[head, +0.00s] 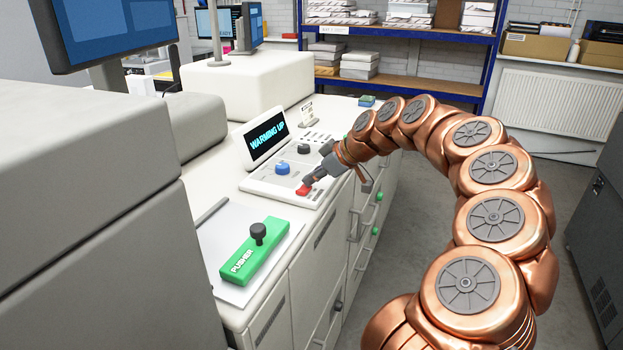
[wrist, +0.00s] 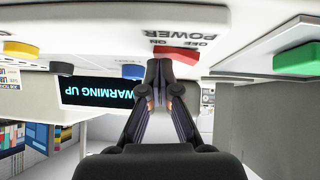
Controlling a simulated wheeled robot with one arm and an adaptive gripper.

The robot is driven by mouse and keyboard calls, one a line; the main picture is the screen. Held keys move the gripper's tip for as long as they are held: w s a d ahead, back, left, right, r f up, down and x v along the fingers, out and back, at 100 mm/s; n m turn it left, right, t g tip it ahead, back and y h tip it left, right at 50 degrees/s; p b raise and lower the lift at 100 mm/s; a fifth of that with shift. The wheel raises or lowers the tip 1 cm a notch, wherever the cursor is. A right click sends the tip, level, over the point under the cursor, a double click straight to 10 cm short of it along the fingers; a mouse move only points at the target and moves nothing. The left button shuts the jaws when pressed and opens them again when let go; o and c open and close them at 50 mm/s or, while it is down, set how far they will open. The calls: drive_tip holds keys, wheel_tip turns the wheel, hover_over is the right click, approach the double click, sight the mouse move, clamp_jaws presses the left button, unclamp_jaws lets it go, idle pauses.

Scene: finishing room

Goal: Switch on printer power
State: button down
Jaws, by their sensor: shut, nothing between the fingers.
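The printer's control panel (head: 284,181) is on the white machine at the centre of the head view. Its red power switch (head: 303,190) is at the panel's front edge. In the wrist view the red switch (wrist: 177,55) sits beside the words POWER, ON and OFF, shown upside down. The display (head: 266,136) is lit and reads WARMING UP; it also shows in the wrist view (wrist: 97,93). My gripper (head: 308,184) is shut and empty, with its fingertips at the red switch. I cannot tell whether they touch it.
A blue knob (head: 282,168) is on the panel. A green block marked PUSHER (head: 254,251) with a black knob lies nearer me. A monitor (head: 110,32) stands at upper left. Shelves (head: 400,32) are behind. The grey floor (head: 400,230) right of the machine is clear.

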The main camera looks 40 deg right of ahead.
sight(310, 192)
drive_tip(key=shift+a, duration=0.1)
drive_tip(key=shift+s+a+r+b, duration=0.25)
drive_tip(key=shift+s+a+b, duration=0.15)
drive_tip(key=shift+a+b, duration=0.25)
drive_tip(key=shift+d+r, duration=0.1)
drive_tip(key=r, duration=0.3)
drive_tip(key=shift+w+d+r, duration=0.15)
drive_tip(key=shift+d+r, duration=0.05)
drive_tip(key=shift+r, duration=0.1)
drive_tip(key=d+b+v, duration=0.1)
drive_tip(key=b+v, duration=0.1)
drive_tip(key=v, duration=0.8)
drive_tip(key=shift+w, duration=0.3)
drive_tip(key=shift+d, duration=0.15)
drive_tip(key=shift+r, duration=0.1)
